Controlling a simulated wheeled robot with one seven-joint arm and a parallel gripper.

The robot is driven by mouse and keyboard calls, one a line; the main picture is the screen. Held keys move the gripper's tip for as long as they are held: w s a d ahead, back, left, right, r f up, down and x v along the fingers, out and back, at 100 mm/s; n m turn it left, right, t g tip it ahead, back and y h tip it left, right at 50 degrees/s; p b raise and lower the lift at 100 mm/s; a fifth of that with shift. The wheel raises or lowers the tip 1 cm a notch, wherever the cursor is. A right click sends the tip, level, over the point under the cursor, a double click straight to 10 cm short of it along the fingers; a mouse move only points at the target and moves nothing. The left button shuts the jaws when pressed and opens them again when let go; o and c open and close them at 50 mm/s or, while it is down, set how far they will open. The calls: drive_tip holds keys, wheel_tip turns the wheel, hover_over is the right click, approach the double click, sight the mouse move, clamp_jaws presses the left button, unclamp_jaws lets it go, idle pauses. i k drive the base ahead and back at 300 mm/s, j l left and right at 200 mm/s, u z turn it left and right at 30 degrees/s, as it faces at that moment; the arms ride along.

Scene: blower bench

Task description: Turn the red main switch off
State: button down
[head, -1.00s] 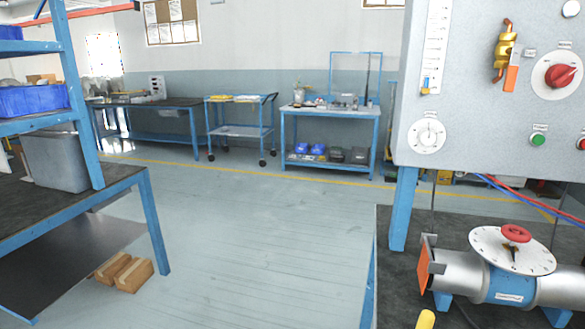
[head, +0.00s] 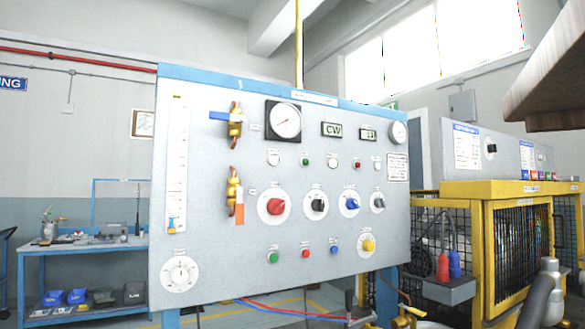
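The red main switch (head: 275,206) is a red rotary knob on a round white dial, left of centre on the grey control panel (head: 215,262). Its grip bar looks roughly level, but the dial lettering is too small to read. Nothing covers the switch and nothing touches it. My gripper is not in view.
Beside the switch are black (head: 318,205), blue (head: 350,204) and grey knobs. Green (head: 272,257) and red (head: 305,254) buttons lie below, brass valves (head: 234,190) to the left. A yellow-framed cage (head: 483,255) stands right; a brown wood-like slab (head: 550,75) juts in above it.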

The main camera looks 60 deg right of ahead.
sight(275, 207)
drive_tip(key=z, duration=1.25)
